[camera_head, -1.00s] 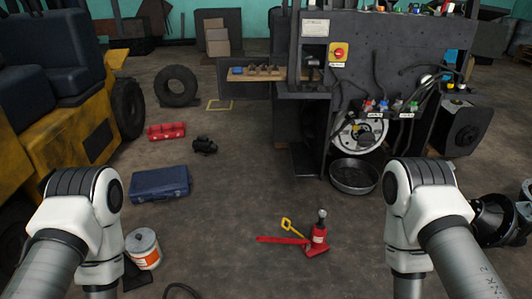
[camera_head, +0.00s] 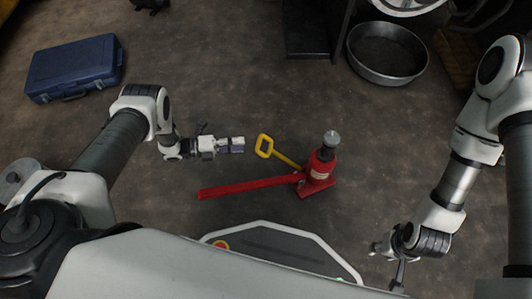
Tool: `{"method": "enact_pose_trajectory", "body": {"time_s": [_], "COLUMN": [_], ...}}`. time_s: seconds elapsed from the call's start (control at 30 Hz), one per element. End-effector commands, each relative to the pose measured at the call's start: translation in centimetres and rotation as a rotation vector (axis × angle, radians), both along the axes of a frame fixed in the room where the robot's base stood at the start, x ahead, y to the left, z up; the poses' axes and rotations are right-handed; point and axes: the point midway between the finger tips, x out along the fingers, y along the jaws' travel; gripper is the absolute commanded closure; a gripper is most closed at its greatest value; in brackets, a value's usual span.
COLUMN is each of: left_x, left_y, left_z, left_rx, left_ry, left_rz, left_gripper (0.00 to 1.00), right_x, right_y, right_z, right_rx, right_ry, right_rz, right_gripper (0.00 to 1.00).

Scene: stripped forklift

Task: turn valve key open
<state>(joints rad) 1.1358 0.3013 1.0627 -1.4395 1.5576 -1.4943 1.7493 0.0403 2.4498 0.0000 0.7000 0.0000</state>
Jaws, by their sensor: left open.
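The yellow valve key (camera_head: 265,146) has a loop handle and a shaft running down to the right, to the base of a red bottle jack (camera_head: 321,168) on the floor. The jack stands upright with a grey top; where the key's shaft ends against it is too small to tell. My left gripper (camera_head: 239,145) is open just left of the loop, pointing at it, with a small gap and nothing visibly held. My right gripper (camera_head: 398,272) is low at the right, well apart from the jack; its fingers are too unclear to judge.
A long red bar (camera_head: 245,186) extends left from the jack. A blue case (camera_head: 75,68) lies at the upper left. A round metal pan (camera_head: 387,54) sits at the upper right.

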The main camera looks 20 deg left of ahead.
Motion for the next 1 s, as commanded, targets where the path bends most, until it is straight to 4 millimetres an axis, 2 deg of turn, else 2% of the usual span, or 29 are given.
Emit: {"method": "enact_pose_trajectory", "body": {"time_s": [0.07,0.4,0.53,0.73,0.83,0.87,1.0], "left_x": [0.2,2.6,2.9,3.0,3.0,3.0,3.0], "left_y": [-0.6,-6.2,-7.0,-7.0,-7.0,-7.0,-7.0], "left_z": [-0.2,-0.9,-0.8,-0.8,-0.8,-0.8,-0.8], "left_rx": [0.001,0.001,0.002,0.002,0.002,0.002,0.002], "left_ry": [-0.012,-0.009,-0.008,-0.007,-0.007,-0.007,-0.007], "left_rz": [-0.012,-0.008,-0.007,-0.006,-0.006,-0.006,-0.006], "left_gripper": [0.59,0.59,0.59,0.59,0.94,1.00,1.00], "right_x": [0.0,0.0,0.0,0.0,0.0,0.0,0.0], "right_y": [0.0,0.0,0.0,0.0,0.0,0.0,0.0], "right_z": [-0.3,-2.2,-2.4,-2.3,-2.3,-2.3,-2.3], "right_rx": [0.000,0.000,0.000,0.000,0.000,0.000,0.000], "right_ry": [0.000,0.000,0.000,0.000,-0.001,-0.001,0.000], "right_rz": [0.001,0.000,0.000,0.000,0.000,0.000,0.000], "right_gripper": [0.60,0.60,0.60,0.60,0.60,0.60,0.60]}}
